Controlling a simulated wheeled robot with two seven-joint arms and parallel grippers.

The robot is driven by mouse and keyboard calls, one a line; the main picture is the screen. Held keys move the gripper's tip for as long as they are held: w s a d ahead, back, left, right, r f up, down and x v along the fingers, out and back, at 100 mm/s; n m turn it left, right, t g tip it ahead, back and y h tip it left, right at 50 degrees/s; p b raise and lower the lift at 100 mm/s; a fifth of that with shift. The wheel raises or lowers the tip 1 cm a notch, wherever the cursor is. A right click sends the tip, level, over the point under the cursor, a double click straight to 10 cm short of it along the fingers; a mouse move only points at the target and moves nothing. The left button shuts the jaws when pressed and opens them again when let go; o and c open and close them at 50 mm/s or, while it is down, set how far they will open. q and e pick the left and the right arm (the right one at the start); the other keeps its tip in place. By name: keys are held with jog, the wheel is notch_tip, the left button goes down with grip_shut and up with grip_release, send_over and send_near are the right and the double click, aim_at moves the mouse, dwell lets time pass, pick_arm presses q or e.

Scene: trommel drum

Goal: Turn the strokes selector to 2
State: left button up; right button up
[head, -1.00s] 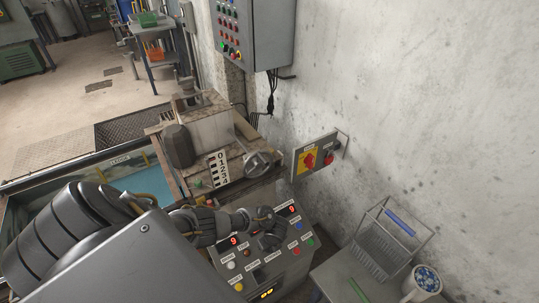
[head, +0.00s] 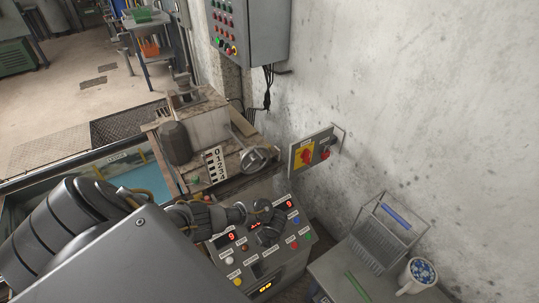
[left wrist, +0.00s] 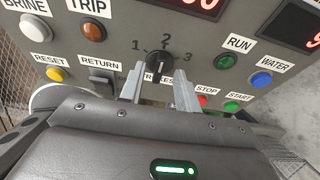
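The strokes selector (left wrist: 159,66) is a black round knob on the grey control panel (head: 287,266), with the numbers 1, 2 and 3 around it. The 2 is straight above the knob in the left wrist view. A pale mark shows on the knob, but I cannot tell surely which number it points to. My left gripper (left wrist: 160,80) has its two grey fingers apart, one on each side of the knob; I cannot tell whether they touch it. In the head view my left gripper (head: 267,228) is over the panel and hides the knob. My right gripper is not in view.
Close around the knob are the RUN button (left wrist: 226,62), the blue WATER button (left wrist: 261,79), the red stop button (left wrist: 202,101) and the amber TRIP button (left wrist: 93,31). A red-and-yellow switch box (head: 312,152) is on the wall. A wire rack (head: 383,240) and mug (head: 420,275) stand right.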

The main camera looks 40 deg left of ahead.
pick_arm(q)
jog(key=p+v, duration=0.2)
jog(key=v, duration=0.7)
jog(key=shift+p, duration=0.4)
